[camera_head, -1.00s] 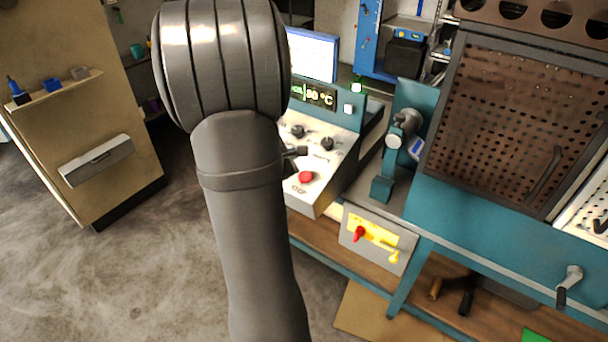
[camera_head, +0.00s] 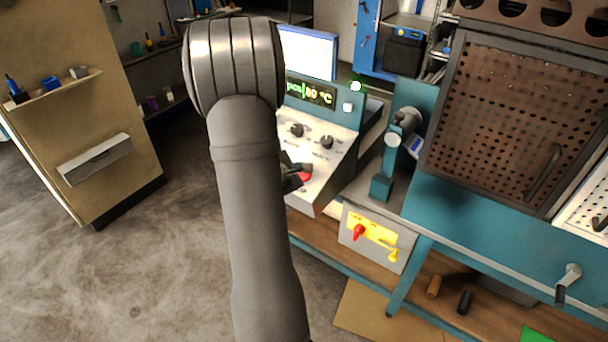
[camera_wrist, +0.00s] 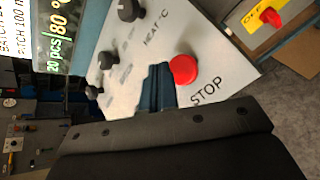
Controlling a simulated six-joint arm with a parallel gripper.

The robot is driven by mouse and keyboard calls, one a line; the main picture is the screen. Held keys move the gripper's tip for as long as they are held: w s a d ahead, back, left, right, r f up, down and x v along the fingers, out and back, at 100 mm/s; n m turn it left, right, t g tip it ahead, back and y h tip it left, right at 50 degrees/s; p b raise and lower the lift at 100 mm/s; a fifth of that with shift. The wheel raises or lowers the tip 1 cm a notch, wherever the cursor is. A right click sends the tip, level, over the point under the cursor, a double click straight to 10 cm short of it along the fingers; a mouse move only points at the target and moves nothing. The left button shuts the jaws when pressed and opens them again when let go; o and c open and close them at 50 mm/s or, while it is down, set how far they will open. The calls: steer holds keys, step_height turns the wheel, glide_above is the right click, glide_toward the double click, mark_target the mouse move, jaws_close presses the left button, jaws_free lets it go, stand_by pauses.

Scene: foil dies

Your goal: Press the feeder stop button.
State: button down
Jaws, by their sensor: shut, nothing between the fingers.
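The feeder stop button is a red round cap on the light sloping panel (camera_head: 318,160), with STOP printed beside it in the wrist view. In the head view the red button (camera_head: 306,177) shows only in part, behind my gripper (camera_head: 296,178). In the wrist view the whole red cap (camera_wrist: 183,69) is seen. My gripper's narrow blue fingers (camera_wrist: 155,72) are shut and empty, just left of the cap there. I cannot tell whether they touch the panel or the cap.
Black knobs (camera_wrist: 128,10) stand on the same panel, with a lit display (camera_head: 311,93) above it. A yellow plate with a red switch (camera_head: 359,232) is below right. A teal lever press (camera_head: 384,185) stands right of the panel.

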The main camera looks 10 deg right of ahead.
mark_target(301, 173)
steer(key=shift+w+d+f, duration=0.1)
steer(key=shift+d+f, duration=0.05)
steer(key=shift+f, duration=0.45)
stand_by(1.6)
steer(key=shift+w+d+f, duration=0.1)
steer(key=shift+f, duration=0.3)
steer(key=shift+w+d+f, duration=0.1)
steer(key=shift+f, duration=0.4)
stand_by(0.9)
steer(key=shift+r, duration=0.1)
steer(key=shift+s+a+r, duration=0.1)
steer(key=shift+a+r, duration=0.05)
steer(key=shift+r, duration=0.25)
steer(key=shift+s+a+r, duration=0.1)
steer(key=shift+r, duration=0.3)
steer(key=shift+s+a+r, duration=0.15)
steer(key=shift+s+r, duration=0.05)
steer(key=shift+r, duration=0.6)
steer(key=shift+s+a+r, duration=0.15)
steer(key=shift+a+r, duration=0.05)
steer(key=shift+r, duration=0.6)
steer(key=shift+s+a+r, duration=0.15)
steer(key=shift+s+r, duration=0.05)
steer(key=shift+r, duration=0.6)
